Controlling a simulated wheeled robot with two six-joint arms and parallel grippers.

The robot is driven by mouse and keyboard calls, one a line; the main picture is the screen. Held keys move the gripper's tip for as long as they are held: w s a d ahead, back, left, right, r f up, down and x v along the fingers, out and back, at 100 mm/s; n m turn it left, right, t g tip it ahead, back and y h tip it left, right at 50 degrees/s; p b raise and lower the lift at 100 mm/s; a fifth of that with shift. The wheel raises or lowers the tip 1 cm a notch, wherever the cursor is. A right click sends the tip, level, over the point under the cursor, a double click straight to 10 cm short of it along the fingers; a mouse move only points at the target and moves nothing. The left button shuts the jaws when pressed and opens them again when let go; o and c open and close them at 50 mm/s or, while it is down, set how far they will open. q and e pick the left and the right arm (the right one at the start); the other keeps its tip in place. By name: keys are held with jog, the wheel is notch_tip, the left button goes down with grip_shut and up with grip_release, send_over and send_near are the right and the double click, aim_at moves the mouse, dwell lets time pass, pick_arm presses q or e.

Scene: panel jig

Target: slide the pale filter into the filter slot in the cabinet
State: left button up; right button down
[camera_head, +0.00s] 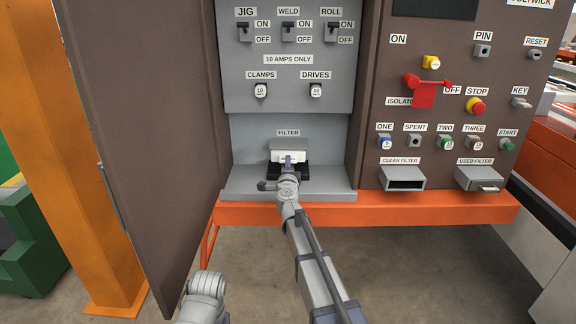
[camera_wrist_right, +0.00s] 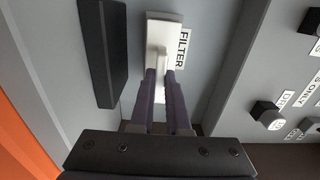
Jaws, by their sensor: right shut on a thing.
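The pale filter (camera_head: 290,157) is at the filter slot housing (camera_head: 290,143), under the FILTER label in the cabinet's lower bay. My right gripper (camera_head: 288,163) is shut on the filter from the front. In the right wrist view its two purple fingers (camera_wrist_right: 166,88) close on the pale filter (camera_wrist_right: 161,60), which meets the light housing beside the FILTER label. How far the filter sits in the slot is hidden. A dark block (camera_wrist_right: 103,52) lies beside the fingers. A grey arm part of mine shows at the lower left of the head view, but the left gripper is not visible.
The brown cabinet door (camera_head: 145,130) stands open at the left. A grey ledge (camera_head: 240,184) runs below the slot. Switches and the breaker panel (camera_head: 290,60) are above. The clean filter (camera_head: 403,178) and used filter (camera_head: 480,178) boxes are at the right.

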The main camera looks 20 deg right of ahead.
jog(key=shift+w+d, duration=0.2)
jog(key=shift+w, duration=0.45)
jog(key=c, duration=0.8)
grip_release()
jog(key=shift+s, duration=0.15)
jog(key=v, duration=0.7)
jog(key=shift+s+a, duration=0.15)
jog(key=shift+s, duration=0.15)
